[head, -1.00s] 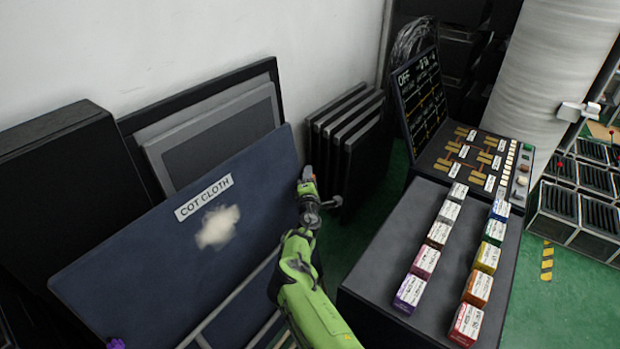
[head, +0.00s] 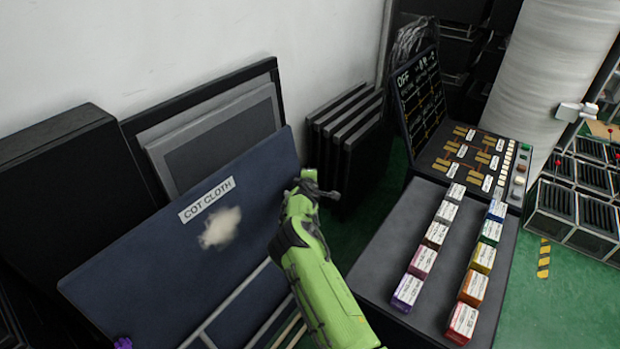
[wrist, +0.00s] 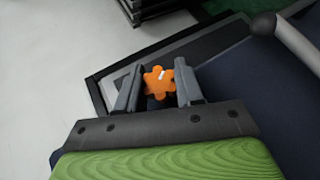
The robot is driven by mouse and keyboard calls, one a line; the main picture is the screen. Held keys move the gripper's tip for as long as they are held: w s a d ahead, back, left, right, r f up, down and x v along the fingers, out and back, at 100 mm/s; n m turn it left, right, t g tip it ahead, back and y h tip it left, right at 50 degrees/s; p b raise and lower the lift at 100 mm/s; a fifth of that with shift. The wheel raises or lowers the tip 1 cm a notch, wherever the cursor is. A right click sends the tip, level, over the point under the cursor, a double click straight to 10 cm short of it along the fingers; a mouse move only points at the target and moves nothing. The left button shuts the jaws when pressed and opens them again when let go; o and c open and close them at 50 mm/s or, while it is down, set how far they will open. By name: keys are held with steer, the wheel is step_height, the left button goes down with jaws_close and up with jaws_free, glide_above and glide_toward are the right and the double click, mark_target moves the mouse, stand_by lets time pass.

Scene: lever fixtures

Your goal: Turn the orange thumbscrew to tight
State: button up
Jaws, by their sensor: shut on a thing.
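The orange thumbscrew (wrist: 158,82) shows in the wrist view as a lobed knob with a small white mark on its face. It sits between the two dark fingers of my gripper (wrist: 158,90), which is shut on it. In the head view my gripper (head: 309,182) is at the far end of my green arm, by the right edge of the dark blue panel labelled COT CLOTH (head: 150,265). The fingers are mostly hidden there, and the thumbscrew cannot be made out in that view.
A grey rod with a dark round end (wrist: 263,24) lies near my gripper in the wrist view. Several dark panels (head: 345,140) lean on the wall behind. A grey bench (head: 385,240) with rows of coloured boxes stands to the right. Green floor shows between.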

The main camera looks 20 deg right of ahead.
steer(key=shift+d+f+m+g+y+b, duration=0.15)
steer(key=shift+m+g+y+b, duration=0.75)
steer(key=shift+g+b, duration=0.55)
steer(key=shift+s, duration=0.1)
steer(key=o, duration=1)
steer(key=shift+c, duration=0.2)
steer(key=shift+s+a+r, duration=0.1)
steer(key=shift+a+r, duration=0.15)
steer(key=shift+r, duration=0.15)
steer(key=p+v, duration=0.4)
steer(key=v, duration=1.1)
steer(key=shift+d, duration=0.2)
steer(key=shift+s, duration=0.1)
